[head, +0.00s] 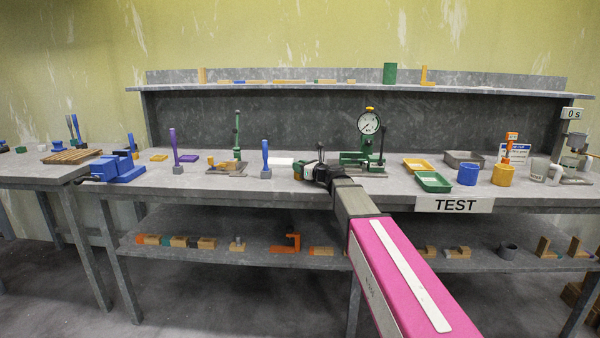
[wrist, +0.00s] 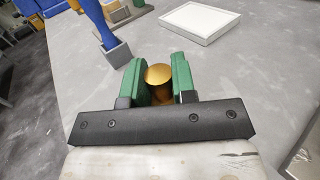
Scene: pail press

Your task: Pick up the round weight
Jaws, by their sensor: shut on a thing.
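The round weight (wrist: 159,75) is a short brass-coloured cylinder in the wrist view. My gripper (wrist: 157,82) has its two green fingers on either side of it and is shut on it. In the head view my gripper (head: 300,172) is low over the middle of the bench, and the weight is mostly hidden by it. I cannot tell whether the weight touches the bench top.
A blue-handled tool with a grey block base (head: 265,160) stands just left of my gripper. A white tray (wrist: 198,23) lies beyond it. The dial press (head: 367,140) stands to the right, with yellow (head: 417,167) and green (head: 433,182) trays beside it.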

